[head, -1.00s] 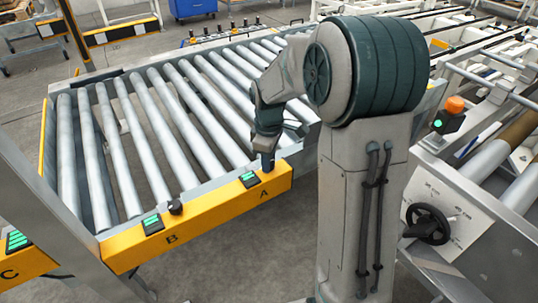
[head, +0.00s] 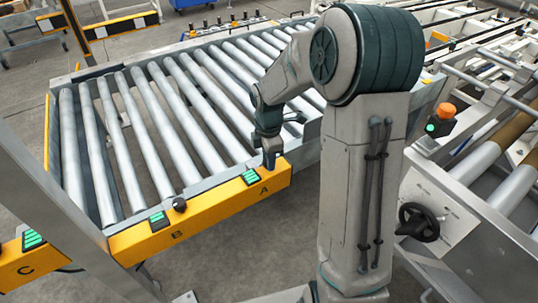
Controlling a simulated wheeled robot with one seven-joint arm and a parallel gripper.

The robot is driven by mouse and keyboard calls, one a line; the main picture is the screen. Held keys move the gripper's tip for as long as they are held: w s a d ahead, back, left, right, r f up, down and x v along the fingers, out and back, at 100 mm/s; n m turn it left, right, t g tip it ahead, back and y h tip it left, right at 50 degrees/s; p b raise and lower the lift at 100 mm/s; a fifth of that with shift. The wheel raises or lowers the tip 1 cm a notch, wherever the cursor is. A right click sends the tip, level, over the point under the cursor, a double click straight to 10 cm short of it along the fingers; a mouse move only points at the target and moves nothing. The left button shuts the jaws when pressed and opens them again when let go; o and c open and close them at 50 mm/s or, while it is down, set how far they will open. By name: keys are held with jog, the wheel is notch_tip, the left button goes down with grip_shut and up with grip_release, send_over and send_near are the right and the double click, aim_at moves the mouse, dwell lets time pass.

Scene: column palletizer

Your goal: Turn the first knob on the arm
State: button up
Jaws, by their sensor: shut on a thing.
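A yellow panel (head: 213,213) runs along the front of the roller conveyor, with sections lettered A and B. A black knob (head: 179,204) stands on section B, beside a small green display (head: 159,220). Section A has another green display (head: 250,177). My gripper (head: 269,163) points down onto section A, just right of that display. It is shut on the knob there, which the fingers hide almost wholly. I cannot see which way that knob is turned.
A section lettered C (head: 27,270) with its own display is at the lower left. A grey post (head: 60,190) crosses the left side. A black handwheel (head: 418,222) and an orange button (head: 445,111) are on the machine at right. Rollers lie behind the panel.

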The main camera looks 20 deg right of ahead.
dwell(0.4)
jog(key=o, duration=1)
jog(key=shift+c, duration=0.2)
jog(key=shift+r, duration=0.1)
notch_tip(320, 180, up, 14)
jog(key=p, duration=0.1)
jog(key=s+r+m+t+p, duration=0.2)
jog(key=s+r+m+p, duration=0.1)
jog(key=s+m, duration=1.5)
jog(key=shift+s+m+t+p, duration=0.35)
jog(key=shift+s+m+t, duration=0.05)
jog(key=shift+s, duration=0.9)
